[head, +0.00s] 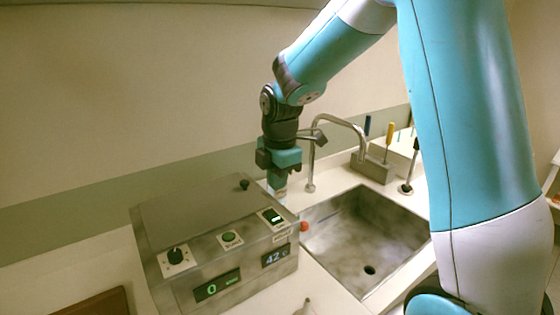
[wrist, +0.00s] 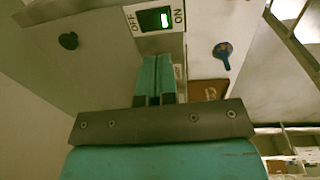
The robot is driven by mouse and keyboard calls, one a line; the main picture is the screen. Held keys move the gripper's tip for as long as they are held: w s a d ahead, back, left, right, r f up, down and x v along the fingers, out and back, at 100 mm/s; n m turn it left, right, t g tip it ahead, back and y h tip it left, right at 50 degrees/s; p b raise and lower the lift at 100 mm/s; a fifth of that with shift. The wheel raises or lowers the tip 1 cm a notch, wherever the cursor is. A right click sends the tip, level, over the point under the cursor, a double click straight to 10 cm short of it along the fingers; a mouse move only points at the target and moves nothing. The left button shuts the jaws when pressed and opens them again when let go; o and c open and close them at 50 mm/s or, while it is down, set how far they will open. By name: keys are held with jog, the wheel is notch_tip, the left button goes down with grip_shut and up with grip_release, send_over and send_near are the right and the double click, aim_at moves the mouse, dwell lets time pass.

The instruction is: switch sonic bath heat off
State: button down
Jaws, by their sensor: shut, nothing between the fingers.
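The sonic bath (head: 195,215) is a grey metal box with a sloped control panel. Its heat switch (head: 273,216) is a dark rocker at the panel's upper right. In the wrist view the rocker (wrist: 155,19) sits between the words OFF on the left and ON on the right, with a lit strip toward ON. A display (head: 275,256) reads 42 C. My gripper (head: 279,196) points down just above and behind the switch. In the wrist view its fingers (wrist: 157,62) are together and empty, with the rocker just beyond their tips. I cannot tell whether they touch the box.
The panel also carries a black knob (head: 176,256), a green button (head: 230,238) and a display (head: 217,285) reading 0. A black lid knob (head: 244,184) stands on top. A sink (head: 365,240) with a tap (head: 330,120) lies right. A tool holder (head: 372,165) stands behind it.

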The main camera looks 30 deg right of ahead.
jog(key=shift+s+r+b, duration=0.2)
jog(key=shift+r, duration=1.1)
jog(key=shift+s+r+b, duration=0.15)
jog(key=shift+s+r, duration=0.05)
jog(key=shift+r, duration=1.05)
jog(key=s+a+f+m+y+b, duration=0.1)
jog(key=s+a+m+y, duration=0.1)
jog(key=s+a+m, duration=0.3)
jog(key=s+a+f+m+g+y+b, duration=0.1)
jog(key=s+a+m, duration=0.5)
jog(key=s+a, duration=0.6)
jog(key=s+f+y, duration=0.1)
jog(key=s, duration=0.4)
jog(key=shift+s+a+b, duration=0.15)
jog(key=shift+s+b, duration=0.15)
jog(key=shift+b, duration=0.05)
jog(key=shift+a, duration=0.25)
